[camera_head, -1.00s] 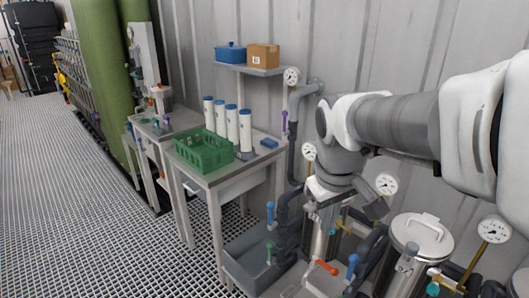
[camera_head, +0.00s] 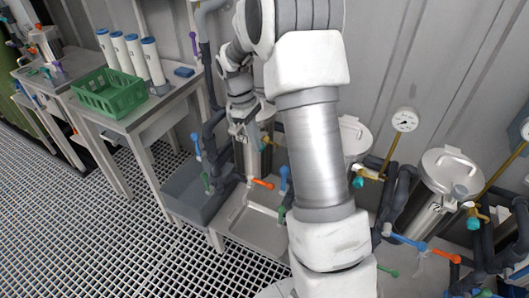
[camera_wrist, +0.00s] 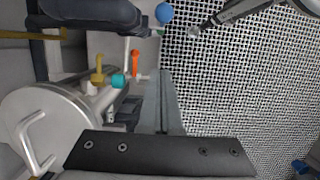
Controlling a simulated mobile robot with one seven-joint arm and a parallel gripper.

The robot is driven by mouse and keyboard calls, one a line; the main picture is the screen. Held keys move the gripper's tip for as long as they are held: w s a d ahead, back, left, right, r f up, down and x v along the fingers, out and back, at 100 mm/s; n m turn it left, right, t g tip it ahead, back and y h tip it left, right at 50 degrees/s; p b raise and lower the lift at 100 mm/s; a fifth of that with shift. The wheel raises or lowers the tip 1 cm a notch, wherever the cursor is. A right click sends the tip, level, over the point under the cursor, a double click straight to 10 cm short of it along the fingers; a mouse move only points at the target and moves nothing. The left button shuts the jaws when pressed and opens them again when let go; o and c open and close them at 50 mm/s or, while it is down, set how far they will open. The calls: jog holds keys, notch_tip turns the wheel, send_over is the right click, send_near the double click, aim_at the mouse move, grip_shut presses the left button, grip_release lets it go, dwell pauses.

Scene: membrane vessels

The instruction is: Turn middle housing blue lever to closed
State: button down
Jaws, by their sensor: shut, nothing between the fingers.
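My gripper (camera_wrist: 166,72) is shut and empty in the wrist view, its two fingers together above the black mounting bar. In the head view my wrist hangs over the left housing, and the fingertips are too small to make out. The middle housing (camera_head: 354,140) shows partly behind my arm. A blue lever (camera_head: 284,180) stands upright to its left, apart from my gripper. In the wrist view a blue round lever end (camera_wrist: 164,12) lies beyond the fingertips; I cannot tell which lever it belongs to. An orange lever (camera_wrist: 135,62) is left of the fingers.
The right housing (camera_head: 450,172) has a lid, with a blue lever (camera_head: 408,241) lying nearly flat below. Another blue lever (camera_head: 196,144) stands at the grey tub (camera_head: 180,205). A gauge (camera_head: 404,120) rises between housings. A table with a green crate (camera_head: 108,92) stands left. Grating floor is clear.

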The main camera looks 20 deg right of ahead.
jog(key=s+d+f, duration=0.4)
jog(key=s+f, duration=0.1)
jog(key=f, duration=0.3)
jog(key=shift+f+b, duration=0.35)
dwell(0.4)
